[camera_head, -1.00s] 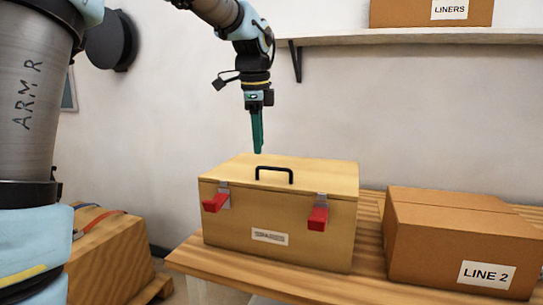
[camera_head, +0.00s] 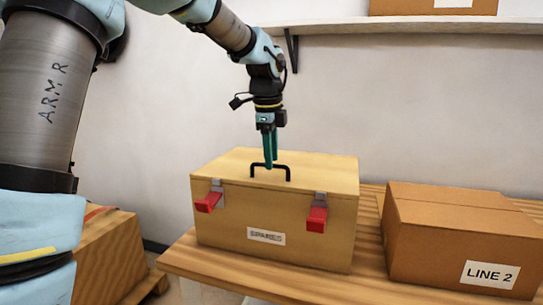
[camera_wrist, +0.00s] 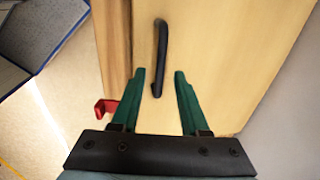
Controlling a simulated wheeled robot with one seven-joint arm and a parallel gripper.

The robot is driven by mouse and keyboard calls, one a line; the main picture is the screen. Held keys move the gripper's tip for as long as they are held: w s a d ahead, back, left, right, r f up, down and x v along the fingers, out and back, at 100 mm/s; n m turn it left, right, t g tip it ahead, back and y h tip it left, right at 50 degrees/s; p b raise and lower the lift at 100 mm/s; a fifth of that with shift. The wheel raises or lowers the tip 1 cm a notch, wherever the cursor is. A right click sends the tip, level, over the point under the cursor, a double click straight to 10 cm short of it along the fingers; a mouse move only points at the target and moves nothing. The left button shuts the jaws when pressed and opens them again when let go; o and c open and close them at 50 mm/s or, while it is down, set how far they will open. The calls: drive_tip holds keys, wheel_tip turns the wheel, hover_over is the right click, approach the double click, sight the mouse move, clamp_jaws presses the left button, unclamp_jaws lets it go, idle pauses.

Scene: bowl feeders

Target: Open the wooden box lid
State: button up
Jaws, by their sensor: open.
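The wooden box (camera_head: 275,215) stands on the wooden table with its lid (camera_head: 310,175) shut. A black handle (camera_head: 270,166) rises from the lid near its front edge. Two red latches, the left one (camera_head: 208,202) and the right one (camera_head: 316,218), hang on the front and stick outward. My gripper (camera_head: 271,166) points down just over the lid at the handle. In the wrist view my gripper (camera_wrist: 160,72) is open, and the near end of the handle (camera_wrist: 158,75) shows between the fingertips. I cannot tell whether the fingers touch the handle.
A cardboard box (camera_head: 455,240) marked LINE 2 stands to the right on the table (camera_head: 230,278). A shelf (camera_head: 400,40) with another carton (camera_head: 430,6) is on the wall above. Another wooden box (camera_head: 105,255) stands low at the left.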

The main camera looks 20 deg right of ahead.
drive_tip(key=shift+f, duration=0.35)
clamp_jaws()
idle(1.2)
